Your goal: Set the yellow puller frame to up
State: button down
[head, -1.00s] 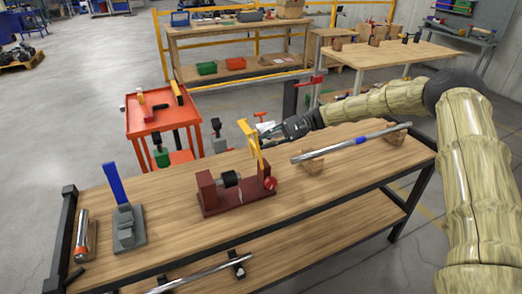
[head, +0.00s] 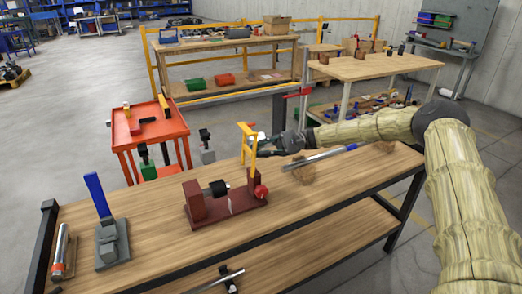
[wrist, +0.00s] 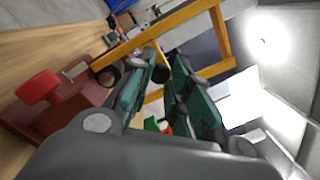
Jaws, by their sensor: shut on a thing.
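The yellow puller frame (head: 247,126) stands about upright at the right end of a dark red base (head: 228,210) on the wooden workbench. Its crossbar is at the top and a red ball knob (head: 261,191) is near its foot. My gripper (head: 259,143) reaches in from the right and is shut on a side of the frame. In the wrist view the frame (wrist: 172,24) crosses the top and passes by my gripper's green-padded fingers (wrist: 168,80). The exact contact is partly hidden by the fingers.
A metal bar (head: 325,157) lies on blocks close under my arm. A red cart (head: 150,127) is behind.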

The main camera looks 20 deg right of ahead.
jog(key=c, duration=1.3)
grip_release()
jog(key=shift+d, duration=0.1)
jog(key=v, duration=1.2)
